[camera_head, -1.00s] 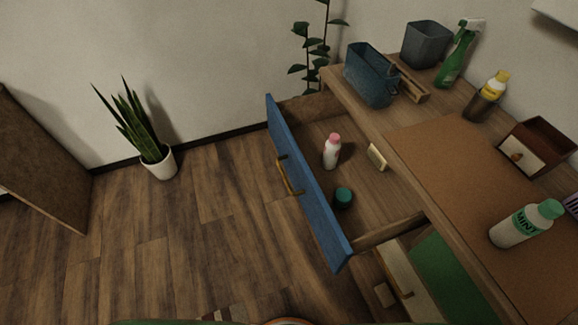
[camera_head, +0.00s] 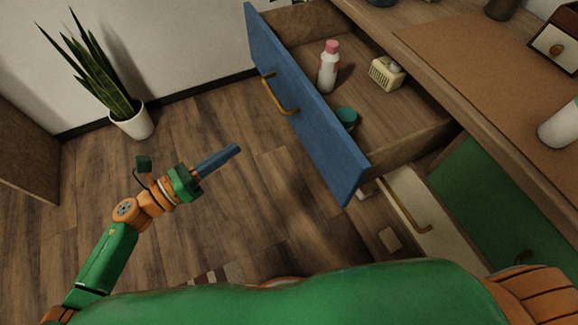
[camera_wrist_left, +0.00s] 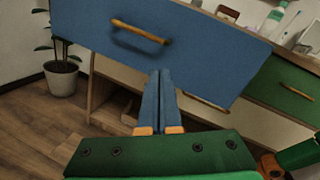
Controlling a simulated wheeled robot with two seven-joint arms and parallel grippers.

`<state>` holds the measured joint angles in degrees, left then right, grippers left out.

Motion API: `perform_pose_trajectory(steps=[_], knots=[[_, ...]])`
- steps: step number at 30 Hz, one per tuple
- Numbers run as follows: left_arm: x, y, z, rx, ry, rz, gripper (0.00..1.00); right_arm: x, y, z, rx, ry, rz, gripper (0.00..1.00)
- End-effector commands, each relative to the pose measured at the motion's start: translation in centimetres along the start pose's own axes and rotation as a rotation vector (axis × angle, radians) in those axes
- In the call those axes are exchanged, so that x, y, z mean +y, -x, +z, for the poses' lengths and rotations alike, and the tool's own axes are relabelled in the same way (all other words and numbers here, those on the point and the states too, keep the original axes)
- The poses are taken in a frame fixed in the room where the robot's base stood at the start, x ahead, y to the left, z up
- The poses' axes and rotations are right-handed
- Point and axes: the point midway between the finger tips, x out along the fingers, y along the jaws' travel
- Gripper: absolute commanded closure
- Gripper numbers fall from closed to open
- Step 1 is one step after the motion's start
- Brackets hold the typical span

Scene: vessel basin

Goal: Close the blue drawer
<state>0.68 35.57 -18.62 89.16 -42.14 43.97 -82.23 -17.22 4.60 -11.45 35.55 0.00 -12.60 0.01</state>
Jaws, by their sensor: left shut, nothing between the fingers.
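The blue drawer (camera_head: 318,118) is pulled well out of the desk, with a brass handle (camera_head: 275,96) on its front. Inside it are a white bottle with a pink cap (camera_head: 328,66), a small teal jar (camera_head: 347,117) and a cream box (camera_head: 386,72). My left gripper (camera_head: 235,150) is shut and empty, apart from the drawer front and to its left. In the left wrist view the shut fingers (camera_wrist_left: 160,76) point toward the blue front (camera_wrist_left: 205,45), below the brass handle (camera_wrist_left: 141,31). My right gripper is not in view.
A white lower drawer (camera_head: 408,205) stands partly out below the blue one, beside a green front (camera_head: 480,195). A potted plant (camera_head: 131,121) stands by the wall at the left. The floor between plant and drawer is clear.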

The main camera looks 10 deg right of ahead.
Motion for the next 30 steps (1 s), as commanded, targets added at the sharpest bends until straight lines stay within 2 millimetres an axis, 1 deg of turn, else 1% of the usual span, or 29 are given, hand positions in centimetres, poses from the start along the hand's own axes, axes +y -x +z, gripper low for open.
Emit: perform_pose_trajectory(steps=[1,3,5,8,13,21,25,30], knots=[[-1.6,-0.2,-1.5,0.04,-0.191,-0.11,1.0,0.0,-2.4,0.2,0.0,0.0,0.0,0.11],[-3.8,-0.2,-1.6,0.073,-0.374,-0.215,1.0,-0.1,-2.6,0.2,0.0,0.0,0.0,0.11],[-4.7,-0.4,-1.4,0.082,-0.434,-0.25,1.0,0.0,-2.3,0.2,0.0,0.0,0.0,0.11],[-5.3,-1.6,-1.1,0.08,-0.438,-0.255,1.0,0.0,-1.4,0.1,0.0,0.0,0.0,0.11],[-6.2,-5.1,-1.3,0.077,-0.435,-0.254,1.0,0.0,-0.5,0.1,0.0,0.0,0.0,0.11],[-7.3,-10.7,-2.2,0.078,-0.43,-0.25,1.0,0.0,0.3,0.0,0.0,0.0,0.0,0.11],[-7.6,-12.5,-2.6,0.079,-0.429,-0.248,1.0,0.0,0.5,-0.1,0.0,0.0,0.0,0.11],[-7.9,-13.6,-2.8,0.079,-0.429,-0.248,1.0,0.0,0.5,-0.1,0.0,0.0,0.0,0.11]])
